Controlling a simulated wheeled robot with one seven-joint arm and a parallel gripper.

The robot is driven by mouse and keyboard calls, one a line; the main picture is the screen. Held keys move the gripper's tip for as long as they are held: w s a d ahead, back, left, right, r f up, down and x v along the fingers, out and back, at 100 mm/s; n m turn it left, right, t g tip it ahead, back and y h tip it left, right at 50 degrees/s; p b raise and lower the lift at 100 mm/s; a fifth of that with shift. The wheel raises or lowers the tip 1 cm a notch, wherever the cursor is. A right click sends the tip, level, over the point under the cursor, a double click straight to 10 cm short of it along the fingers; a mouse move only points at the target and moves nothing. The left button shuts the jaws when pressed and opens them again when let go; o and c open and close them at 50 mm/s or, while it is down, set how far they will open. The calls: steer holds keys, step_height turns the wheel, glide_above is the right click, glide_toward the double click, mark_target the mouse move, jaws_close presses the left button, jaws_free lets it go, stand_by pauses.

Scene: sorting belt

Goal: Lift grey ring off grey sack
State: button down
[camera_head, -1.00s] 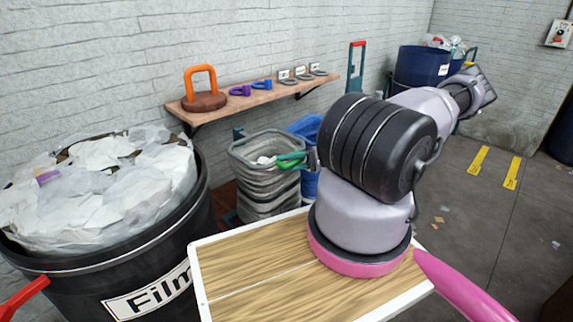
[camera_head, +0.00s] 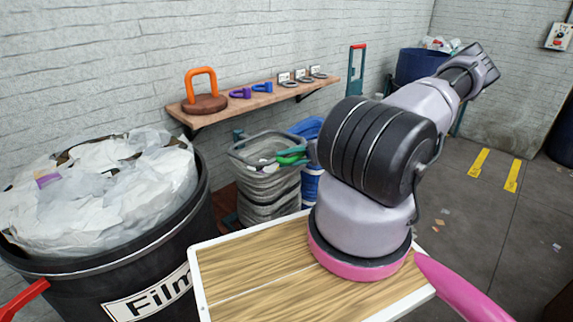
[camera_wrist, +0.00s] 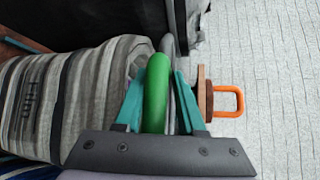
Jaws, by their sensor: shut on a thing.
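The grey ring (camera_head: 262,136) is at the top of the grey striped sack (camera_head: 268,196) in the head view, tilted and slightly raised. Whether its lower edge still touches the sack, I cannot tell. My gripper (camera_head: 296,157) is at the ring's right side, shut on its green handle (camera_head: 286,160). In the wrist view, the teal fingers stand on both sides of the green handle (camera_wrist: 157,92), with a piece of the grey ring (camera_wrist: 168,46) behind it. The sack (camera_wrist: 62,100) lies to the left there. My arm covers part of the area right of the sack.
A black bin (camera_head: 150,262) full of white waste stands at the left. A wall shelf (camera_head: 258,99) behind holds an orange-handled disc (camera_head: 204,103) and small purple and blue clips. A blue sack (camera_head: 310,185) stands right of the grey one. A wooden-topped table (camera_head: 262,272) is in front.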

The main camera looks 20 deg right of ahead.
steer(key=r, duration=0.3)
steer(key=w+r+m+g+h, duration=0.1)
steer(key=r, duration=0.2)
steer(key=w+r+g+h, duration=0.1)
steer(key=r, duration=0.2)
steer(key=shift+a+m, duration=0.3)
steer(key=shift+m, duration=0.1)
steer(key=w+a+r+m+g+h, duration=0.1)
steer(key=w+a+r+m+g, duration=0.1)
steer(key=w+r, duration=0.6)
steer(key=w+a+r+m+g+h, duration=0.2)
steer(key=w+a+r+g, duration=0.2)
steer(key=w+r, duration=0.5)
steer(key=shift+w+a, duration=0.5)
steer(key=shift+w, duration=0.55)
steer(key=c, duration=0.7)
jaws_free()
steer(key=shift+w+r, duration=0.1)
